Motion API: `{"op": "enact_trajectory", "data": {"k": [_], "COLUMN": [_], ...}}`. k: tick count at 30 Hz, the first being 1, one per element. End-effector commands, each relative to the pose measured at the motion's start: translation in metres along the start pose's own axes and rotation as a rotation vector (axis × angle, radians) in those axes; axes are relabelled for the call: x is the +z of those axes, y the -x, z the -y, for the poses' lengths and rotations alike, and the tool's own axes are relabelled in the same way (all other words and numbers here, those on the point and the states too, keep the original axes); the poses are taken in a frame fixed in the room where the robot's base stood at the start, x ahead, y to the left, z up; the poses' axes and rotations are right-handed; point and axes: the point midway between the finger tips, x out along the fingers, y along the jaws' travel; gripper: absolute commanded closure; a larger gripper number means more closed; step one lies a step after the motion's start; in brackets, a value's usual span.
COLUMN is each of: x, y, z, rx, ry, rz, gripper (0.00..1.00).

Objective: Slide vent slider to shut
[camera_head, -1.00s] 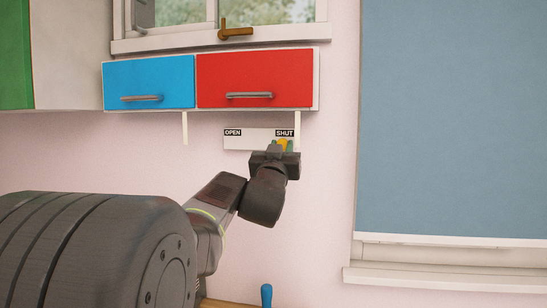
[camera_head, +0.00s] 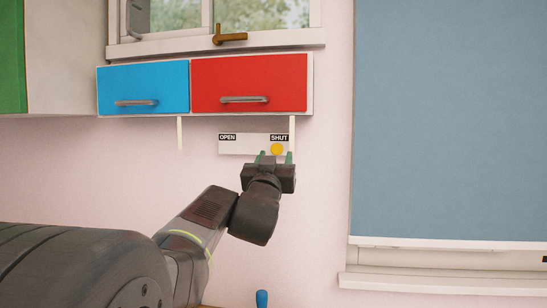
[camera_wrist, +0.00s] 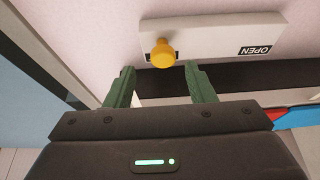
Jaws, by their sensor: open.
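The vent slider is a white plate (camera_head: 240,143) on the pink wall, labelled OPEN at its left end and SHUT at its right end. Its round yellow knob (camera_head: 277,149) stands at the right end, just under the SHUT label. In the wrist view the knob (camera_wrist: 162,53) sits just beyond the fingertips, and the OPEN label shows upside down on the right. My gripper (camera_head: 274,158) is open, with its green fingers apart and nothing between them. In the wrist view its fingertips (camera_wrist: 160,70) point at the plate, clear of the knob.
A blue drawer (camera_head: 145,88) and a red drawer (camera_head: 249,82) hang above the plate, with white posts reaching down beside it. A blue blind (camera_head: 450,120) covers the window at right. The wall below the plate is clear on the right.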

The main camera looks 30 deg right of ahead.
Motion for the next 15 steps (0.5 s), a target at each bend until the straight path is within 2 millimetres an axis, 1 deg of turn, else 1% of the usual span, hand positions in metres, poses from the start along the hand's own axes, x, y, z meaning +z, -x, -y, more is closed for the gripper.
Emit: {"op": "enact_trajectory", "data": {"k": [1,3,9,12,15], "x": [0.001,0.001,0.0,0.0,0.0], "y": [0.013,0.027,0.066,0.081,0.093], "z": [0.0,0.0,0.0,0.0,-0.001], "rx": [-0.001,0.0,0.001,0.001,0.001], "ry": [-0.001,-0.001,-0.001,0.0,-0.001], "rz": [-0.002,-0.002,-0.003,-0.003,-0.002], "gripper": [0.5,0.5,0.5,0.5,0.5]}}
